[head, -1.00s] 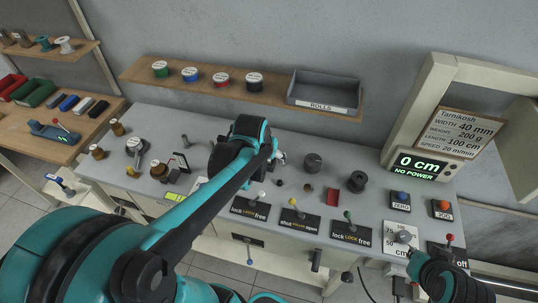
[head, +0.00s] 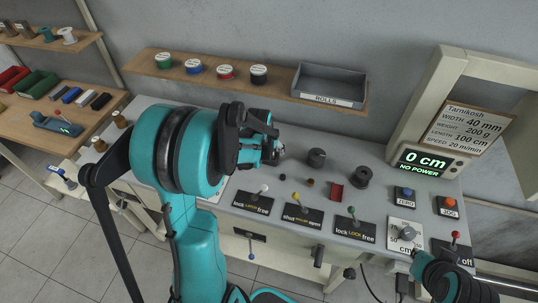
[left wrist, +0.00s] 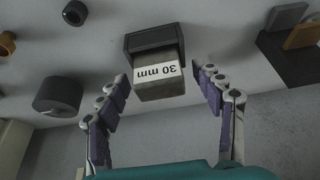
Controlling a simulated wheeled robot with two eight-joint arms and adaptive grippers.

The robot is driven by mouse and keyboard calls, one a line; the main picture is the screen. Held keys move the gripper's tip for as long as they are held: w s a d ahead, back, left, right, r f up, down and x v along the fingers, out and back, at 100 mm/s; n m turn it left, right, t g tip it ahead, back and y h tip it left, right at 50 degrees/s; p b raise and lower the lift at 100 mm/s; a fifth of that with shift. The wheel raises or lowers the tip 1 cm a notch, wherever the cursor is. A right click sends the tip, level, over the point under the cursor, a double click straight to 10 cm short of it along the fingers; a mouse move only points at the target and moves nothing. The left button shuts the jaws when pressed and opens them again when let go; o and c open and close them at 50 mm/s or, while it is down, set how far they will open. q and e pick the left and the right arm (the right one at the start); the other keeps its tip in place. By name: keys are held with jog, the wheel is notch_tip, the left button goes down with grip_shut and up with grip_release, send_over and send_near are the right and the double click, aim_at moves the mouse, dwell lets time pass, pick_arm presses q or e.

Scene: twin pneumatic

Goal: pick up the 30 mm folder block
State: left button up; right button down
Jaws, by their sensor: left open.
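The 30 mm folder block (left wrist: 158,88) is a grey block with a white "30 mm" label, upside down in the left wrist view. It sits against a dark holder (left wrist: 153,40). My left gripper (left wrist: 161,76) is open, with one finger on each side of the block and a visible gap on both sides. In the head view my left gripper (head: 270,150) is over the bench, and I cannot make out the block there. My right gripper (head: 415,254) is at the lower right near the grey dial; whether it is open or shut is unclear.
A shelf (head: 280,88) with rolls and a grey tray (head: 327,85) is behind.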

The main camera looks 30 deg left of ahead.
pick_arm(q)
jog(key=shift+r, duration=0.1)
jog(key=c, duration=1.4)
